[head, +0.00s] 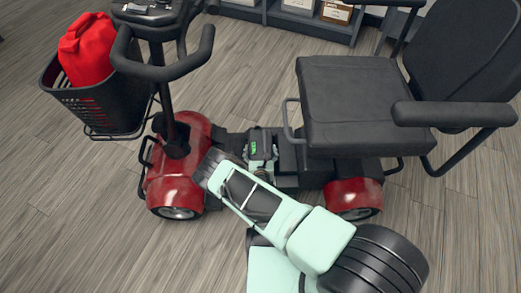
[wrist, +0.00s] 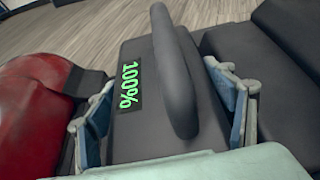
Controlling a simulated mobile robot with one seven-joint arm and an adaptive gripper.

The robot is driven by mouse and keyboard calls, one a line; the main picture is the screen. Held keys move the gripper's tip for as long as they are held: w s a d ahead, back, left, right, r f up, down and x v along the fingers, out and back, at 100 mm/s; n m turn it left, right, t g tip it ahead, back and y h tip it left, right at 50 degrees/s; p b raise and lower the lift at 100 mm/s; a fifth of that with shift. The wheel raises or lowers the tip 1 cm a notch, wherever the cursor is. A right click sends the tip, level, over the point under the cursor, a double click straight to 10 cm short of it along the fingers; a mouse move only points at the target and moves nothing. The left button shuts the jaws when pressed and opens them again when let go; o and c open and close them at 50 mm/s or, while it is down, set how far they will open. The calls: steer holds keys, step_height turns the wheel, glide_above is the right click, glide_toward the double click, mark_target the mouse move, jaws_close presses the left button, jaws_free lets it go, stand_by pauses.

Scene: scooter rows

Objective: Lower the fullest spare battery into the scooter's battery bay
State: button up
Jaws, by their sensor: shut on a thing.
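The spare battery (wrist: 140,62) is a dark grey block with a raised handle and a green display reading 100%. My gripper (wrist: 160,85) is shut on it, with blue-padded fingers on its left and right sides. In the head view the battery (head: 254,136) is at the scooter's footboard, between the red front body and the seat, with my gripper (head: 261,152) around it. The scooter (head: 180,178) is red and black. The battery bay is hidden under the battery and my gripper, so I cannot tell how deep the battery sits.
The padded seat (head: 350,100) and its armrest (head: 455,114) stand right of the battery. The steering column and handlebar (head: 165,72) rise to the left, with a basket (head: 95,108) holding a red bag (head: 88,48). A shelf (head: 290,20) stands behind. The floor in front is open.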

mark_target(260, 148)
steer(key=o, duration=2.1)
steer(key=shift+s+f, duration=0.1)
steer(key=shift+o, duration=0.2)
steer(key=shift+s+d+f, duration=0.15)
steer(key=shift+f, duration=0.1)
step_height(260, 148, up, 10)
steer(key=shift+r, duration=0.25)
